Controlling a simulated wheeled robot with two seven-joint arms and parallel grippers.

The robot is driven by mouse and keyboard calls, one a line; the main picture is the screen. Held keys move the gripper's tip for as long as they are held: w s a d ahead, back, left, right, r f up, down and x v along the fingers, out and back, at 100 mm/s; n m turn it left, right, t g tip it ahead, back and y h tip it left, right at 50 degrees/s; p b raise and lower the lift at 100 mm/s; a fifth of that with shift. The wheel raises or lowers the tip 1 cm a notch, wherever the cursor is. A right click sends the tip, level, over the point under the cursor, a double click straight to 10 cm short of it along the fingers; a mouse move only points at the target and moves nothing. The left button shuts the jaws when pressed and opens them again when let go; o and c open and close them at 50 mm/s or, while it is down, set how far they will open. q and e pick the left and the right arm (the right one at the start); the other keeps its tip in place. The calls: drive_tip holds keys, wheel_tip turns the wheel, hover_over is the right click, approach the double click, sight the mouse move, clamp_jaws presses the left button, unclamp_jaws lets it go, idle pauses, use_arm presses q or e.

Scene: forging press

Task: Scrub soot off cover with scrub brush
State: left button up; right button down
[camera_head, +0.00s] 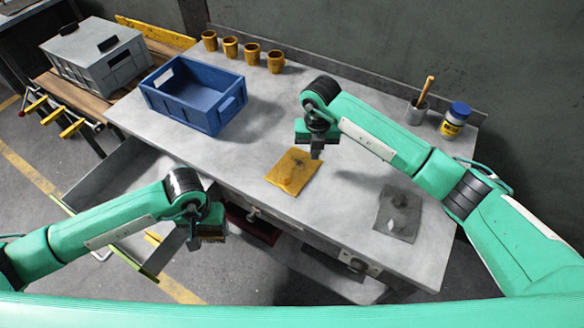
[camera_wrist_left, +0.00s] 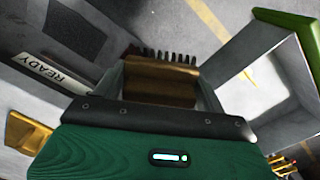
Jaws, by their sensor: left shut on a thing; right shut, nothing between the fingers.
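A yellow plate (camera_head: 293,171) with dark soot smudges lies on the grey workbench (camera_head: 340,220). A grey plate (camera_head: 398,212) with dark smudges lies to its right; I cannot tell for sure which is the cover. My left gripper (camera_head: 209,232) is off the bench's front edge, shut on the scrub brush. In the left wrist view the brush (camera_wrist_left: 160,82) shows a brown block and a row of dark bristles; the gripper's fingers flank it. My right gripper (camera_head: 317,152) is shut and empty, just above the yellow plate's upper right corner.
An open drawer (camera_head: 110,180) juts out left of the bench front. A blue crate (camera_head: 190,92), several yellow cups (camera_head: 230,47), a grey pot (camera_head: 417,110) with a wooden handle and a blue-lidded jar (camera_head: 455,119) stand on the bench.

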use_arm(q)
drive_tip(key=shift+r, duration=0.35)
use_arm(e)
drive_tip(key=shift+r, duration=0.55)
